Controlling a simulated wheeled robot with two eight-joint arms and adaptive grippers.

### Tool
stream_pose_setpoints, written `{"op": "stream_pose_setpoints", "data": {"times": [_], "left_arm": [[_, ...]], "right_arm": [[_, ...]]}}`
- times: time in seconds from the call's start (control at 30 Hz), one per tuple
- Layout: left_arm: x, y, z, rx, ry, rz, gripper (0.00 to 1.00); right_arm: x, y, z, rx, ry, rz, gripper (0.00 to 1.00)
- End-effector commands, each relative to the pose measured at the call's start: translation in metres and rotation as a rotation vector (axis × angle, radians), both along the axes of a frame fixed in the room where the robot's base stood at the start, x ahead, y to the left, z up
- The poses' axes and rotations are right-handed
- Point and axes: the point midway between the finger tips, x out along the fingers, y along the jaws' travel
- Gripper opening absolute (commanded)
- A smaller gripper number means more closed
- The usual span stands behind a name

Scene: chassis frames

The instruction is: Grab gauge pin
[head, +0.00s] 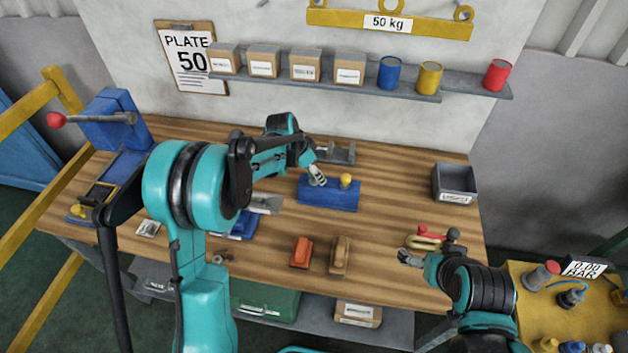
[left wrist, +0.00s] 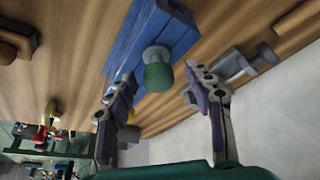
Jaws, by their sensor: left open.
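A blue block (head: 328,197) lies on the wooden bench, with a yellow knob (head: 346,181) on its right part. In the left wrist view the blue block (left wrist: 165,35) carries a green-knobbed pin (left wrist: 158,74), which may be the gauge pin. My left gripper (head: 317,176) is over the block's left part and hides the green knob in the head view. In the left wrist view the left gripper (left wrist: 160,92) is open, with the green knob between and just beyond its fingers, not gripped. My right gripper (head: 408,257) is low at the bench's front right; its finger opening is unclear.
A grey metal tool (head: 338,154) lies behind the block. A grey bin (head: 455,184) stands at right, and red-handled clamps (head: 430,238) lie near my right gripper. Orange (head: 301,252) and brown (head: 340,254) blocks lie in front. A blue vise (head: 118,125) is at left.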

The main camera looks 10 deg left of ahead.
Motion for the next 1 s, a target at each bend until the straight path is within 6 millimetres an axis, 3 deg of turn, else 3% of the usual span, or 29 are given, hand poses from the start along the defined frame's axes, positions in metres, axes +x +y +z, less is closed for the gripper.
{"op": "stream_pose_setpoints", "data": {"times": [0.07,0.27,0.3,0.67,1.0], "left_arm": [[0.000,0.000,0.001,0.000,0.000,0.000,0.52],[0.000,0.000,0.001,0.000,0.000,0.000,0.02],[0.000,0.000,0.001,0.000,0.000,0.000,0.00],[0.000,0.000,0.010,0.000,0.000,0.001,0.00],[0.000,0.000,0.077,0.000,0.001,0.001,0.00]], "right_arm": [[0.000,0.000,0.001,0.000,0.000,0.000,0.93],[0.000,0.000,0.001,0.000,0.000,0.000,0.93],[0.000,0.000,0.001,0.000,0.000,0.000,0.93],[0.000,0.000,0.003,0.000,0.000,0.000,0.93],[0.000,0.000,0.021,0.000,0.000,0.000,0.93]]}}
